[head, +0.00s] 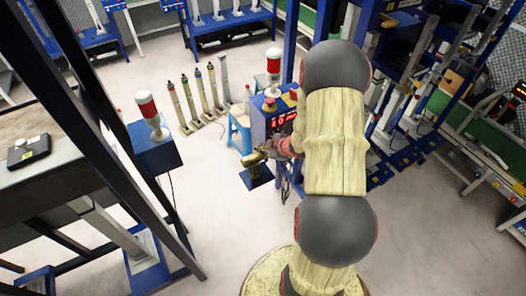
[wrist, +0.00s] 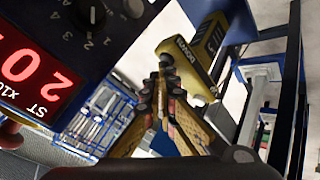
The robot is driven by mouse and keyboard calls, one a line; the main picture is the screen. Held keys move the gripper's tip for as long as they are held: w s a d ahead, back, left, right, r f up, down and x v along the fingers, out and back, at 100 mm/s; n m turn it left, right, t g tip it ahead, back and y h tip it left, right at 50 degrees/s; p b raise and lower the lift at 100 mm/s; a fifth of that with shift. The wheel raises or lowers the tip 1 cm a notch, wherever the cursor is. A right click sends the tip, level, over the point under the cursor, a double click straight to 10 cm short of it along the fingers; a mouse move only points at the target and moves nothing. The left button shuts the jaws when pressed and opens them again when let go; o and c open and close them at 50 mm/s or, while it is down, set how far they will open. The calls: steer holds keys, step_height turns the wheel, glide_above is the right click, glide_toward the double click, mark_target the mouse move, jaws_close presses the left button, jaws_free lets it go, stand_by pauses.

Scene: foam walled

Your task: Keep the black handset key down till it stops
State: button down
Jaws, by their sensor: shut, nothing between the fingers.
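A yellow handset (wrist: 192,62) with dark lettering is at the top centre of the wrist view, just beyond my fingertips. It also shows as a small yellow body (head: 252,160) in the head view, above a dark blue plate. I cannot make out its black key in either view. My gripper (wrist: 163,80) is shut and empty, with its tips close to the handset. I cannot tell whether they touch it. In the head view my gripper (head: 270,149) is small and partly hidden by my arm.
A blue control box (head: 262,118) with a red display (wrist: 32,72) and a black dial (wrist: 88,13) stands close to my gripper. A light-blue stool (head: 240,130) is behind. A red-and-white beacon (head: 150,112) tops a blue post at left. Floor at left is open.

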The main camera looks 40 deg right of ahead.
steer(key=shift+r+p, duration=0.9)
steer(key=shift+r, duration=0.05)
steer(key=shift+r, duration=0.1)
steer(key=shift+r+p, duration=2.2)
steer(key=shift+r, duration=0.2)
